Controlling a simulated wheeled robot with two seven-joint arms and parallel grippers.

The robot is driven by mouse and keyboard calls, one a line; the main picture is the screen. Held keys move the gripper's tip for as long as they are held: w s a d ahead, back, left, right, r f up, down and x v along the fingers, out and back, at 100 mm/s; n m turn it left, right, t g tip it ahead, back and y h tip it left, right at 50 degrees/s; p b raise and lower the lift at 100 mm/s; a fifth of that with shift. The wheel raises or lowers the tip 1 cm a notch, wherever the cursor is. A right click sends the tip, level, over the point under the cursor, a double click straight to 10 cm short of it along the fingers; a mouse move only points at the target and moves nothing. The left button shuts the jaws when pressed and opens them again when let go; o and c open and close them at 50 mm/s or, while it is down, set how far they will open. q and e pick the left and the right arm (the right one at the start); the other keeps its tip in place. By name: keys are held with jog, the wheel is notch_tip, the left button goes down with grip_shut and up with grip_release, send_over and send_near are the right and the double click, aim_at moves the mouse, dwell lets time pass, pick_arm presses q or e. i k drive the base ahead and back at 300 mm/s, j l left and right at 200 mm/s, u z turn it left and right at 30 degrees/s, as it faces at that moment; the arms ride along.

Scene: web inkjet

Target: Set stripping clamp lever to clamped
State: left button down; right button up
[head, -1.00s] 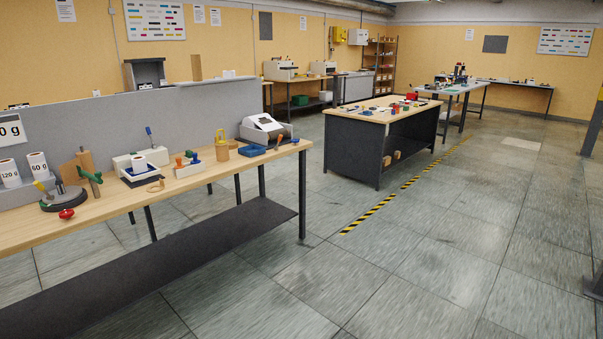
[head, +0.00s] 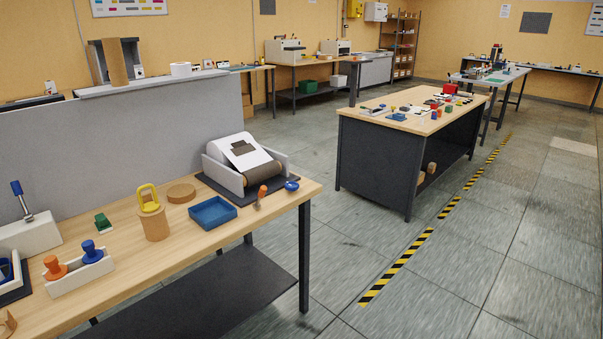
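Nothing in view is plainly marked as a stripping clamp. A lever with a blue grip (head: 16,187) stands on a white block (head: 30,235) at the left of the near wooden bench; it leans slightly from upright, grip to the left. I cannot tell whether this is the clamp lever or what setting it has. A white device (head: 224,168) with a pale sheet and a dark roller sits on a dark mat near the bench's right end. No clamp lever can be made out on it. Neither of my grippers is in view.
The near bench (head: 140,290) also holds a blue tray (head: 213,213), a wooden cylinder with a yellow handle (head: 152,216) and a white knob holder (head: 82,275). A grey partition (head: 120,135) stands behind. Open floor (head: 460,275) lies right, beyond it a dark-sided table (head: 375,165).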

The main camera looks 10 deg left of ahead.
aim_at(263, 190)
jog(key=i+j+z, duration=0.2)
jog(key=i, duration=0.25)
jog(key=i+j+z, duration=0.2)
jog(key=i, duration=0.3)
